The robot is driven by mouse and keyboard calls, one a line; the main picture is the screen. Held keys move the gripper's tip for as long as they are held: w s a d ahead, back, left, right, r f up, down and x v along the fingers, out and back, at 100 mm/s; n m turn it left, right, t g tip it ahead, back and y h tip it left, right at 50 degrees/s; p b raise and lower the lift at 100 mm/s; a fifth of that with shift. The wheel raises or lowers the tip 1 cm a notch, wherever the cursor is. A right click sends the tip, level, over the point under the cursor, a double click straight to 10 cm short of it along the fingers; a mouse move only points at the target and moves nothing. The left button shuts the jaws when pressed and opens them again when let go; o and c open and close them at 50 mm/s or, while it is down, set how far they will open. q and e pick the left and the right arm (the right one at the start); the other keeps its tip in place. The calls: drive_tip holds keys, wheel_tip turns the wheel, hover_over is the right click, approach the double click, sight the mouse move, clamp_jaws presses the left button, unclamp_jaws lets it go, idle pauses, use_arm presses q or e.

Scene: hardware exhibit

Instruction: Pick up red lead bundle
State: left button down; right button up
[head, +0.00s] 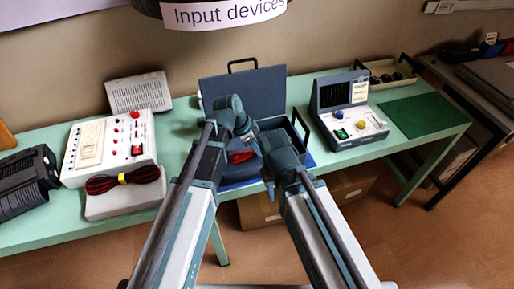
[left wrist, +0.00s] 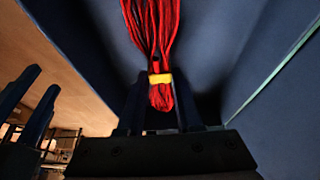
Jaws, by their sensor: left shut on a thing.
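The red lead bundle (left wrist: 161,92), bound with a yellow band, stands between the fingers of my left gripper (left wrist: 160,112) in the left wrist view. That gripper is shut on it near the band, and loose red strands spread beyond. In the head view a red part of the bundle (head: 240,156) shows inside the open blue case (head: 228,181), beside my left gripper (head: 250,146), whose fingertips are partly hidden. My right gripper (left wrist: 30,101) shows at the left of the left wrist view, its two fingers apart and empty, outside the case wall.
The case stands on a green table (head: 185,125). To its left are a white control unit (head: 112,145) and a red-and-black lead coil (head: 122,180). To its right are a grey-blue device (head: 350,110) and a green mat (head: 422,115). A cardboard box (head: 262,213) is below.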

use_arm(q)
wheel_tip(320, 180, up, 8)
drive_tip(key=p, duration=0.7)
